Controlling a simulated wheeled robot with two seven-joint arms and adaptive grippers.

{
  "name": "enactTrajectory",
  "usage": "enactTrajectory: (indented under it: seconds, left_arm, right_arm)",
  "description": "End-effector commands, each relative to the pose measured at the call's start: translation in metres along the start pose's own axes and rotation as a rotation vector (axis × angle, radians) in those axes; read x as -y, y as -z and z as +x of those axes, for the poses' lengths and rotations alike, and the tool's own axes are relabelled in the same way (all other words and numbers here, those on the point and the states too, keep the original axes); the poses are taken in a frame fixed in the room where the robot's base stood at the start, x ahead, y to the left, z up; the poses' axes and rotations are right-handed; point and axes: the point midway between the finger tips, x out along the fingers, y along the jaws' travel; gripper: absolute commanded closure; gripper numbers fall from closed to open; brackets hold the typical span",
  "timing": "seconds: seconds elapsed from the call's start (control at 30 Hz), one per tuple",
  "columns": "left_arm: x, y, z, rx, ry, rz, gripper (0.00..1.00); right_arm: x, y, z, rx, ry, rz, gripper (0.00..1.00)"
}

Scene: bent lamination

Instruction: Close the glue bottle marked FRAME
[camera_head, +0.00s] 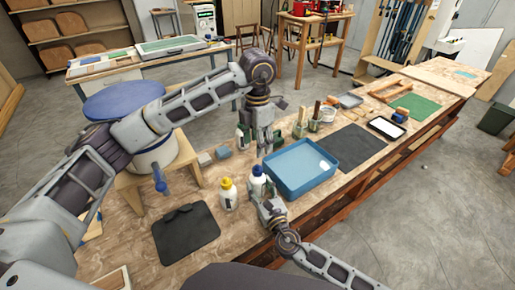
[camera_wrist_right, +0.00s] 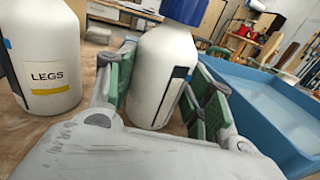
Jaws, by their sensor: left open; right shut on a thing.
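A white glue bottle with a blue cap (camera_head: 257,182) stands on the bench. My right gripper (camera_head: 268,203) is shut on its body. In the right wrist view this bottle (camera_wrist_right: 155,75) is upright between the green finger pads; its label is turned aside and unreadable. A second white bottle with a yellow cap (camera_head: 228,196) stands to its left. The left bottle in the wrist view (camera_wrist_right: 45,62) reads LEGS; its top is out of frame. No FRAME marking is readable. My left gripper (camera_head: 265,148) is open and empty, pointing down above and beyond the blue-capped bottle.
A blue tray (camera_head: 298,190) stands right beside the held bottle. A black mat (camera_head: 186,234) lies at the front left, and a dark sheet (camera_head: 352,146) lies beyond the tray. Small blocks (camera_head: 214,155) and pots with brushes (camera_head: 314,124) stand farther back.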

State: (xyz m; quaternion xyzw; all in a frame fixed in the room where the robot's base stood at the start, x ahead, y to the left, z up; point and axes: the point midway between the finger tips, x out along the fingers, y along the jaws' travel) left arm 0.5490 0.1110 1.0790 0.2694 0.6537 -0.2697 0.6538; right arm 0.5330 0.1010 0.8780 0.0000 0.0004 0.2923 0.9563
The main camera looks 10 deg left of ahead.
Motion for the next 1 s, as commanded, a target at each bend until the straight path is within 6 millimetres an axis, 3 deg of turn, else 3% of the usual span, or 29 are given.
enactTrajectory:
  seconds: [0.37,0.4,0.57,1.0]
  left_arm:
    - [0.0,0.0002,-0.0034,-0.001,0.0,0.0,0.46]
    - [0.0,0.0001,-0.0034,-0.001,0.0,0.0,0.46]
    - [-0.0001,0.0001,-0.0032,-0.001,0.0,-0.001,0.46]
    - [-0.0001,0.0002,-0.0031,-0.001,0.0,-0.001,0.46]
  right_arm:
    - [0.0,0.0,0.0,0.0,0.0,0.0,1.0]
    - [0.0,0.0,0.0,0.0,0.0,0.0,0.43]
    - [0.0,0.0,0.0,0.0,0.0,0.0,0.23]
    - [0.0,0.0002,-0.0022,0.0,0.0,0.0,0.23]
